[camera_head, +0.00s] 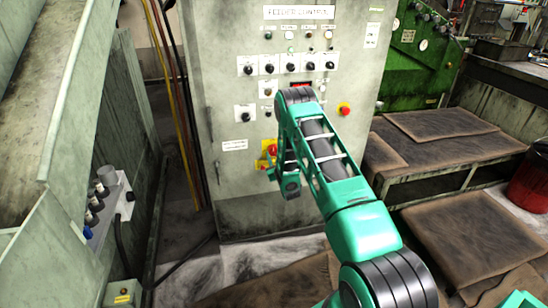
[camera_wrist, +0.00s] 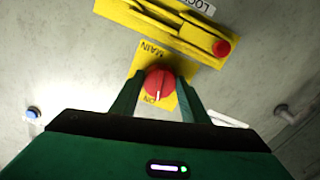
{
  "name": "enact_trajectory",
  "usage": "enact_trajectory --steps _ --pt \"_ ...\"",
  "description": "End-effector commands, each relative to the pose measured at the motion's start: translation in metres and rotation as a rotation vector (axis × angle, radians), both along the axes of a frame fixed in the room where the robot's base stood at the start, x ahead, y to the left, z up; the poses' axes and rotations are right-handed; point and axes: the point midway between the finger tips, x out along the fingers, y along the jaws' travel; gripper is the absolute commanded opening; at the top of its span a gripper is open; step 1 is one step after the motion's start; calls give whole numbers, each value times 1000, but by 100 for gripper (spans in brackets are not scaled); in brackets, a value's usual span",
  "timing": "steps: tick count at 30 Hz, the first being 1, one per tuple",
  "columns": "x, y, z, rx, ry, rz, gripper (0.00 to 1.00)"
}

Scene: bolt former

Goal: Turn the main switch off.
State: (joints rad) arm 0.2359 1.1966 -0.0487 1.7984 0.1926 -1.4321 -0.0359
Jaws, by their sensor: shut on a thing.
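The main switch is a red rotary knob (camera_wrist: 159,82) on a yellow plate marked MAIN and ON, seen in the wrist view. The white line on the knob points toward the ON mark. The two dark green fingers of my gripper (camera_wrist: 158,92) are on either side of the knob and shut on it. In the head view, the red knob (camera_head: 272,149) shows at the lower left of the grey control cabinet (camera_head: 225,100). My green arm reaches across to it and hides part of the panel there.
A yellow lockout bracket (camera_wrist: 165,28) with a red button (camera_wrist: 221,48) sits beside the switch. A blue button (camera_wrist: 33,112) is at the left of the wrist view. A red emergency button (camera_head: 344,110) is right of my arm. Brown-covered benches (camera_head: 440,124) stand to the right.

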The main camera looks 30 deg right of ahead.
Motion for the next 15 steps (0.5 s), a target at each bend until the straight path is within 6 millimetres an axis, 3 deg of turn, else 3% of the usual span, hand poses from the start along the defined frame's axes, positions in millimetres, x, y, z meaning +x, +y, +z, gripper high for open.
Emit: enact_trajectory --steps 15 --pt "0 0 1 -472 134 2 19"
